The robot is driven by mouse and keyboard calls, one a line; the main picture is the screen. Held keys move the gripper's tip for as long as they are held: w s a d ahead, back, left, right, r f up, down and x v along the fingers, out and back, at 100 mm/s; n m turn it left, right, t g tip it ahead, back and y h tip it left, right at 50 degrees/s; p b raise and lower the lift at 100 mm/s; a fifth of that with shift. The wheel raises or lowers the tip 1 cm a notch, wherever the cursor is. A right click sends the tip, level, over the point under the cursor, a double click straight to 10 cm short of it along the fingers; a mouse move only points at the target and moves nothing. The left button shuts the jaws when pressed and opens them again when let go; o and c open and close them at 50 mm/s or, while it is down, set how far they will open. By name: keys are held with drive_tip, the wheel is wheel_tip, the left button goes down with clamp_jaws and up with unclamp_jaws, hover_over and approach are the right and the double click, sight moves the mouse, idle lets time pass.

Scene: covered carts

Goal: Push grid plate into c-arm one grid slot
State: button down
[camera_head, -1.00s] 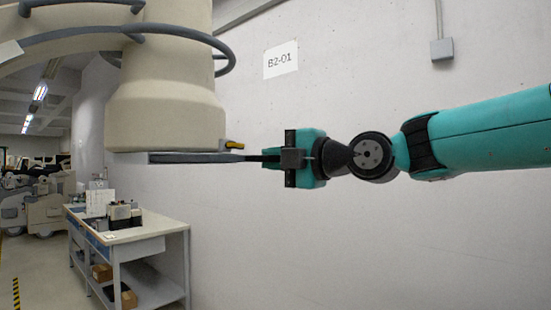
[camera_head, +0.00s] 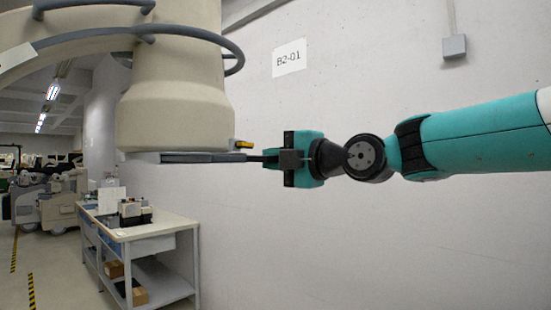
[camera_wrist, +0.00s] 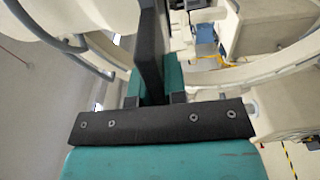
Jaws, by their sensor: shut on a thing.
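The c-arm one head is the large beige cylinder (camera_head: 172,105) at upper left in the head view. Its grid slot is the flat grey holder (camera_head: 142,156) on the underside, with a yellow piece (camera_head: 243,144) at its right end. The dark, thin grid plate (camera_head: 210,157) lies level along this holder, and only a short stretch shows between holder and gripper. My gripper (camera_head: 267,158) is shut on the plate's right end, just right of the slot. In the wrist view, the plate (camera_wrist: 151,45) stands as a dark strip between the teal fingers. The plate's far end is hidden.
A white workbench (camera_head: 150,230) with small equipment and a lower shelf stands below left. A pale wall (camera_head: 340,240) with a B2-01 sign (camera_head: 289,58) runs behind my arm. Grey covered carts (camera_head: 45,205) stand far left. A grey cable loops around the c-arm head.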

drive_tip(key=shift+w+p+x, duration=0.15)
drive_tip(key=shift+p+x, duration=1.15)
drive_tip(key=shift+x, duration=1.35)
drive_tip(key=shift+w+p+x, duration=0.15)
drive_tip(key=shift+p+x, duration=1.1)
drive_tip(key=shift+x, duration=1.45)
drive_tip(key=shift+w+p+x, duration=0.25)
drive_tip(key=shift+p+x, duration=1.55)
drive_tip(key=shift+p, duration=0.05)
drive_tip(key=shift+p+x, duration=1.8)
drive_tip(key=shift+p, duration=0.65)
